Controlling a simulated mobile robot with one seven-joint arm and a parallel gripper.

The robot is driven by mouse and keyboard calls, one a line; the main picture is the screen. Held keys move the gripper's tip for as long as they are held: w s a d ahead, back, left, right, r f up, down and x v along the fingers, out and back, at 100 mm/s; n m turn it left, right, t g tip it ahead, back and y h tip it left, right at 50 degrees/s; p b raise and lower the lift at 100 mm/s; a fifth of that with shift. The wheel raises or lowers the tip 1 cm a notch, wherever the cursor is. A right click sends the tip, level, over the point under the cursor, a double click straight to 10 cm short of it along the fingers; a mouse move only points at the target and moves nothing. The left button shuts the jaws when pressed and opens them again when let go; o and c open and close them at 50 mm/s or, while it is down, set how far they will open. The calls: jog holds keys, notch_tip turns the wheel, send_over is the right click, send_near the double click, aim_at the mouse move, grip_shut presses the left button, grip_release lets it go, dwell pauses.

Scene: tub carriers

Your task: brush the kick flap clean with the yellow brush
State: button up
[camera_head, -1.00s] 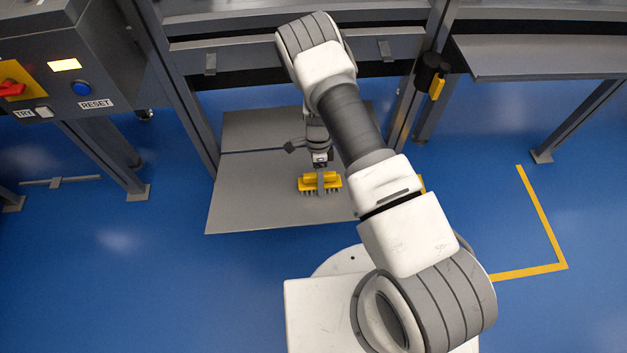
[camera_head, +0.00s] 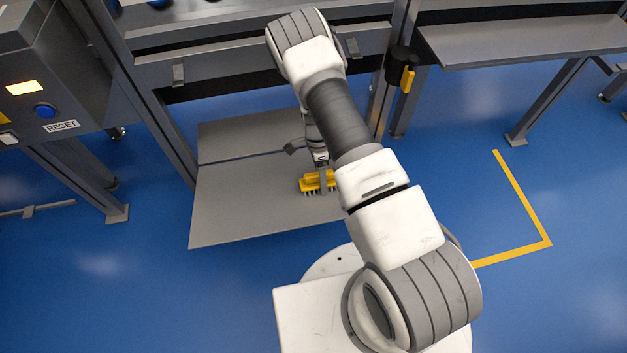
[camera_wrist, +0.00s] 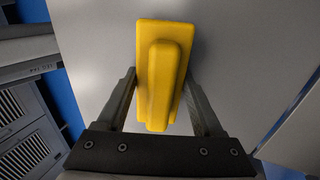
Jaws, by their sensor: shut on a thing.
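The yellow brush (camera_head: 314,181) is in my gripper (camera_head: 322,176), low over the grey kick flap (camera_head: 230,210) in the head view. Its dark bristles point down at the flap; I cannot tell whether they touch it. In the wrist view the brush (camera_wrist: 160,70) stands between the two fingers of my gripper (camera_wrist: 164,100), which are shut on its raised handle. The flap (camera_wrist: 235,50) fills the background there as a plain grey sheet. My arm hides the flap's right part in the head view. No dirt can be made out on the bare part.
A control box with a RESET label (camera_head: 62,126) and blue button stands at the left. Grey frame posts (camera_head: 160,125) rise beside the flap. A grey shelf (camera_head: 520,40) is at the upper right. Yellow tape (camera_head: 522,195) marks open blue floor at the right.

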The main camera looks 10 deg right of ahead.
jog(key=shift+d, duration=0.3)
jog(key=shift+r, duration=0.15)
jog(key=shift+p+v, duration=1.2)
jog(key=shift+v, duration=1.75)
jog(key=shift+w, duration=0.1)
jog(key=shift+p+v, duration=0.5)
jog(key=shift+v, duration=0.95)
